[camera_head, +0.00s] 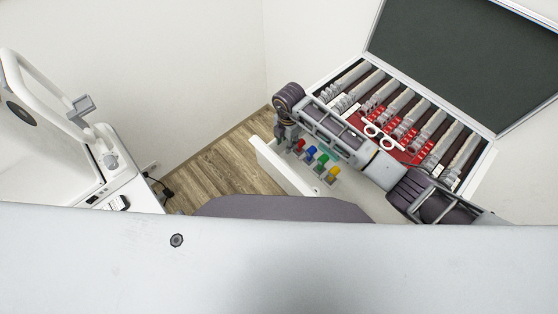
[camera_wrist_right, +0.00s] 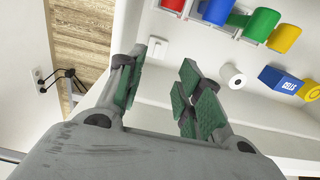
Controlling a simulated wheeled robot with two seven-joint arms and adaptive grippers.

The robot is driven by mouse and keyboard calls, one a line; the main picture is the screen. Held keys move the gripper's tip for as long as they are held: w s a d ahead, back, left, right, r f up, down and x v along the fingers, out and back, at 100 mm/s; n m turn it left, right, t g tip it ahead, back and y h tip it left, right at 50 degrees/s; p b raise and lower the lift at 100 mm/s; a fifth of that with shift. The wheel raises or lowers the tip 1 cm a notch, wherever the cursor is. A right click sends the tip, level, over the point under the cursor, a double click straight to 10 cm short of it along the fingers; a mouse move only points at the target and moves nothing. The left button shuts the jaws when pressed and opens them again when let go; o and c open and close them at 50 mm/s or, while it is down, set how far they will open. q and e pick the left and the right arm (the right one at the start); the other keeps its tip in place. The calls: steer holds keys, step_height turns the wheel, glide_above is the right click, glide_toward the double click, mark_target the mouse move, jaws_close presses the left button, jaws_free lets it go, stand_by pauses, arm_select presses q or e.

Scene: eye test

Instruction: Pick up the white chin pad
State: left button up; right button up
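My right gripper (camera_head: 285,135) hangs over the left end of a white counter, its arm coming in from the right. In the right wrist view my right gripper (camera_wrist_right: 160,90) is open, its green-padded fingers apart with nothing between them. A small white block (camera_wrist_right: 158,47) lies on the white surface beyond the fingertips, apart from them. It may be the white chin pad, but I cannot tell for sure. A white ring-shaped roll (camera_wrist_right: 232,76) lies to its right. I cannot pick out the pad in the head view. My left gripper is not in view.
Red, blue, green (camera_head: 322,162) and yellow items stand in a row beside my right arm. A blue box (camera_wrist_right: 285,83) lies past the roll. An open lens case (camera_head: 405,115) is behind the arm. A white eye-test device (camera_head: 45,90) stands at left, with wooden floor (camera_head: 225,172) between.

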steer(key=shift+w+a, duration=0.1)
steer(key=shift+w, duration=0.1)
steer(key=shift+s, duration=0.1)
steer(key=shift+f, duration=4.3)
steer(key=shift+f+p, duration=0.4)
steer(key=shift+f, duration=2.2)
jaws_close()
